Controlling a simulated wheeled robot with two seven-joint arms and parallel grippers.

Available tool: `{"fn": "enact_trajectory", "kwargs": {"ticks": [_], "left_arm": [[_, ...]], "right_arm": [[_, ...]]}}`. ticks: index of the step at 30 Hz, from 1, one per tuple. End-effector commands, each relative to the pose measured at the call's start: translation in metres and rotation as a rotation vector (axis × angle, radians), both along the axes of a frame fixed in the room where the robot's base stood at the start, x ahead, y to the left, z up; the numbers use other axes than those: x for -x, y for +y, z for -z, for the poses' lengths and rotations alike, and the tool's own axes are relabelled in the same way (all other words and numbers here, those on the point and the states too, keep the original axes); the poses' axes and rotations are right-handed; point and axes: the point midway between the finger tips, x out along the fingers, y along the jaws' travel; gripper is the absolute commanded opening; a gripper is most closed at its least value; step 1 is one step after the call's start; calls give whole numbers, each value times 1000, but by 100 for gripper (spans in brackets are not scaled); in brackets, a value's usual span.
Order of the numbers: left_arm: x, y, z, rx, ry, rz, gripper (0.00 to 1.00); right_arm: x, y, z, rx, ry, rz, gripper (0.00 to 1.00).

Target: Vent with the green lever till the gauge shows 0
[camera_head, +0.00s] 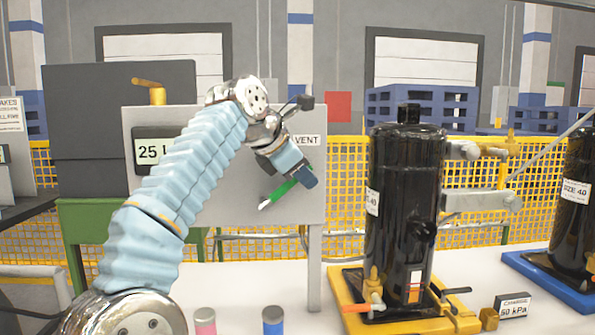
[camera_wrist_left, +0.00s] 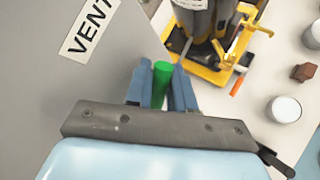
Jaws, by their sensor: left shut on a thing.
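The green lever (camera_head: 283,190) is on the grey panel (camera_head: 315,200) below the "VENT" label (camera_head: 306,141). It slants from lower left up to the right. My left gripper (camera_head: 302,177) is shut on it near its upper right end. In the left wrist view the lever (camera_wrist_left: 160,82) stands between the two blue fingers of the gripper (camera_wrist_left: 161,88), beside the panel with its VENT label (camera_wrist_left: 90,24). The gauge display (camera_head: 151,150) reads "25" and the start of a unit; my arm hides the rest. My right gripper does not show.
A black compressor (camera_head: 403,210) stands on a yellow pallet (camera_head: 350,322) to the right, with a "50 kPa" sign (camera_head: 513,306) beside it. Another black compressor (camera_head: 575,200) is on a blue pallet (camera_head: 540,275). Pink (camera_head: 205,320) and blue (camera_head: 273,320) cylinders stand in front.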

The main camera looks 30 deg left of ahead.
Motion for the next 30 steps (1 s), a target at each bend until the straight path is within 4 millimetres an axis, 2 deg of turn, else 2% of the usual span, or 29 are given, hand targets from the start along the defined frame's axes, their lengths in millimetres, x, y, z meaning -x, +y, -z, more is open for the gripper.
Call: {"fn": "enact_trajectory", "kwargs": {"ticks": [9, 10, 13, 23, 26, 30], "left_arm": [[0, -2, 2, 0, 5, 3, 0], [0, -2, 2, 1, 4, 3, 26], [0, -2, 2, 1, 4, 3, 42], [2, 0, -2, 0, 1, 1, 42], [10, 2, -10, 1, -1, 1, 42], [33, 6, -31, 2, -3, 2, 42]], "right_arm": [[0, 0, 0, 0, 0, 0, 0], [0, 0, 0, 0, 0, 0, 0], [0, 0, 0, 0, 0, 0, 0], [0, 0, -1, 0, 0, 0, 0], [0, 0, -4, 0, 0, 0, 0], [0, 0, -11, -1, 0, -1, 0]]}}
